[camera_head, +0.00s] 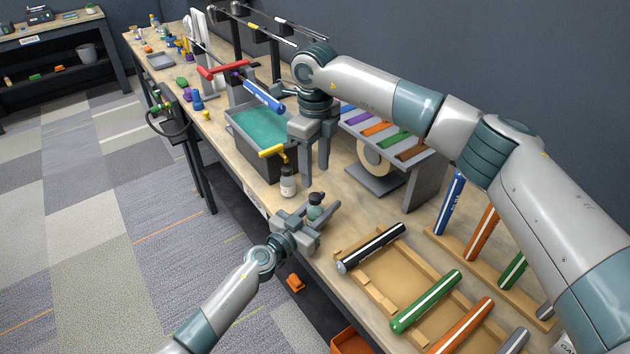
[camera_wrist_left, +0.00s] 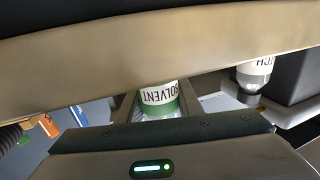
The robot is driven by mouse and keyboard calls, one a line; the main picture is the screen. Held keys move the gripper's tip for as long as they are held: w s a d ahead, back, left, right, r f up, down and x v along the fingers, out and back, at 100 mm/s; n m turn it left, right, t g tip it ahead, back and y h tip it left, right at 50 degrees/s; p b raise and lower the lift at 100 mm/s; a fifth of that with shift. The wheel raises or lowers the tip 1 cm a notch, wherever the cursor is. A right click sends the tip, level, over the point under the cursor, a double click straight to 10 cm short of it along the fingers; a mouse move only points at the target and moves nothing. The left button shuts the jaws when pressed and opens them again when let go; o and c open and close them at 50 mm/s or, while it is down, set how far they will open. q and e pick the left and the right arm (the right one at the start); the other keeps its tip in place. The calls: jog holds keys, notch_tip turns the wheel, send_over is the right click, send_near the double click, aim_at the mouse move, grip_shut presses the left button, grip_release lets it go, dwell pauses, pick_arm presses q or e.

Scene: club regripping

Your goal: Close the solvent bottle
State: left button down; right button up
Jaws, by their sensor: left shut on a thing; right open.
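The solvent bottle (camera_head: 316,208) is small and green with a dark rounded top, near the bench's front edge. My left gripper (camera_head: 311,222) is shut on it, low around its body. I cannot tell from these views whether the top is a cap seated on the neck. My right gripper (camera_head: 312,160) is open and empty, pointing down above the bench, behind the solvent bottle and beside the teal tray.
A white-labelled bottle (camera_head: 288,183) with a dark top stands just behind the solvent bottle; it shows in the wrist view too (camera_wrist_left: 256,74). A teal-filled tray (camera_head: 256,165) with a yellow fitting (camera_head: 272,151) is behind. A wooden cradle (camera_head: 395,285) with grips lies right.

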aim_at(310, 219)
jog(key=shift+r, duration=2.1)
pick_arm(q)
jog(key=c, duration=1.2)
grip_release()
jog(key=shift+s+a, duration=0.45)
jog(key=shift+s, duration=0.05)
jog(key=p+v, duration=0.1)
jog(key=v, duration=0.6)
jog(key=shift+s+a, duration=0.1)
jog(key=shift+s, duration=0.05)
jog(key=v, duration=0.8)
jog(key=shift+s+a+b, duration=0.2)
jog(key=shift+s+b, duration=0.1)
jog(key=shift+b, duration=0.1)
pick_arm(e)
jog(key=shift+r, duration=0.1)
